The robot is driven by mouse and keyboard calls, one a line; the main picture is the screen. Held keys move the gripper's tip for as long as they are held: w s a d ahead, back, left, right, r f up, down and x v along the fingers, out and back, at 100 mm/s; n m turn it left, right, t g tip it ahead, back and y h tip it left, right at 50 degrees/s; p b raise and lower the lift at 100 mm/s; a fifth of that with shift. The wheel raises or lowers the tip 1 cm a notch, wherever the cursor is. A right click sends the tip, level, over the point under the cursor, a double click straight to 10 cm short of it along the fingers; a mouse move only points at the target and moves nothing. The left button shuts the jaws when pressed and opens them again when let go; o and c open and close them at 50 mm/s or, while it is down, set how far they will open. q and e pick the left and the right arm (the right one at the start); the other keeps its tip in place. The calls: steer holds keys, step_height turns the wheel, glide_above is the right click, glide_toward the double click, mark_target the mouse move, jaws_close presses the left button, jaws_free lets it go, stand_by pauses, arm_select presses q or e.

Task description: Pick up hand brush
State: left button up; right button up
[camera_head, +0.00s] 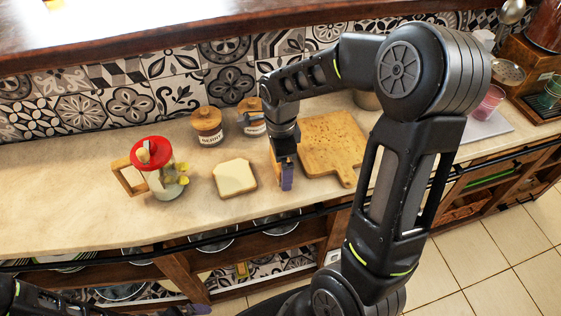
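I cannot clearly make out a hand brush. My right gripper (284,178) points down at the front of the counter (100,205), between the slice of bread and the cutting board. Purple shows at its tip, with a narrow brown piece beside it. I cannot tell whether these are finger parts or something held, nor whether the fingers are open. My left arm is at the bottom left edge. A purplish tip (198,309) at the bottom edge may be its gripper, mostly cut off.
A slice of bread (235,178), a cutting board (334,141), a red-lidded jug (160,181) and a lidded jar (208,126) stand on the counter. A dark rail (180,248) runs along its front. A pink cup (489,101) is at right. The counter's left end is clear.

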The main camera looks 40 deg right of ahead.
steer(key=c, duration=1.2)
step_height(320, 180, up, 10)
steer(key=shift+r+b, duration=0.1)
steer(key=shift+b, duration=0.45)
